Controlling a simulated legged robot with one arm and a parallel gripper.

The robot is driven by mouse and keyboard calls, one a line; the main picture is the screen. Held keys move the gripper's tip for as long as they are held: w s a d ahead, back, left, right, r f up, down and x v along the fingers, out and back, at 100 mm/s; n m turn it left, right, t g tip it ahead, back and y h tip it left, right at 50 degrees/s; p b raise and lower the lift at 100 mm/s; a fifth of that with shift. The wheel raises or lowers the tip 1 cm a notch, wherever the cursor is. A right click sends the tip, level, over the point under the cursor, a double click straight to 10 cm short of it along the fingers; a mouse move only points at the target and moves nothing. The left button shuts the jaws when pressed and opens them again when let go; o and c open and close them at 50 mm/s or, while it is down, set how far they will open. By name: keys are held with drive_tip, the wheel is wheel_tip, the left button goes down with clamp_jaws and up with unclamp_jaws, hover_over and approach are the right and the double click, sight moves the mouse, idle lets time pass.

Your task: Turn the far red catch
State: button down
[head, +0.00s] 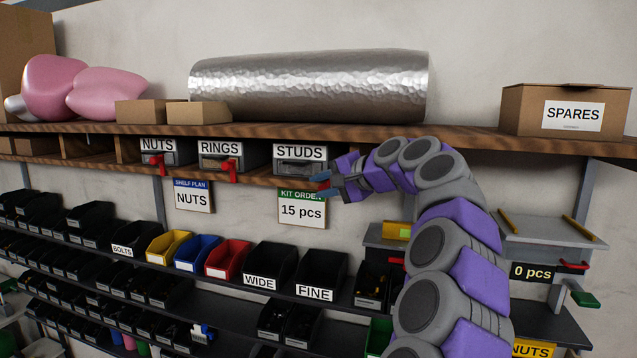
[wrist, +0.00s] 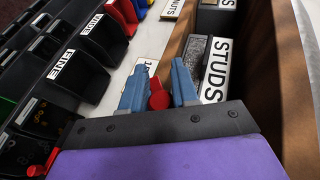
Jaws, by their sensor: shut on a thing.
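Three small drawers labelled NUTS (head: 158,146), RINGS (head: 220,149) and STUDS (head: 300,153) sit under the wooden shelf. A red catch hangs at the NUTS drawer (head: 155,160) and another at the RINGS drawer (head: 231,171). The red catch by the STUDS drawer (head: 322,178) is partly hidden by my gripper (head: 328,183). In the wrist view, my gripper (wrist: 158,84) has its two blue fingers on either side of this red catch (wrist: 158,99), shut on it. The STUDS label (wrist: 218,68) is just right of the fingers.
The wooden shelf (head: 470,137) is just above my gripper. A KIT ORDER card (head: 301,208) hangs below and left of it. Racks of bins, such as the FINE bin (head: 320,280), stand below. A SPARES box (head: 567,112) is on the shelf at right.

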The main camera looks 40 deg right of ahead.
drive_tip(key=shift+s+d+r, duration=0.15)
drive_tip(key=shift+d+r, duration=0.05)
drive_tip(key=shift+r, duration=0.15)
drive_tip(key=c, duration=0.9)
unclamp_jaws()
drive_tip(key=shift+f, duration=0.1)
drive_tip(key=shift+c, duration=0.2)
drive_tip(key=shift+f, duration=0.1)
drive_tip(key=shift+s, duration=0.1)
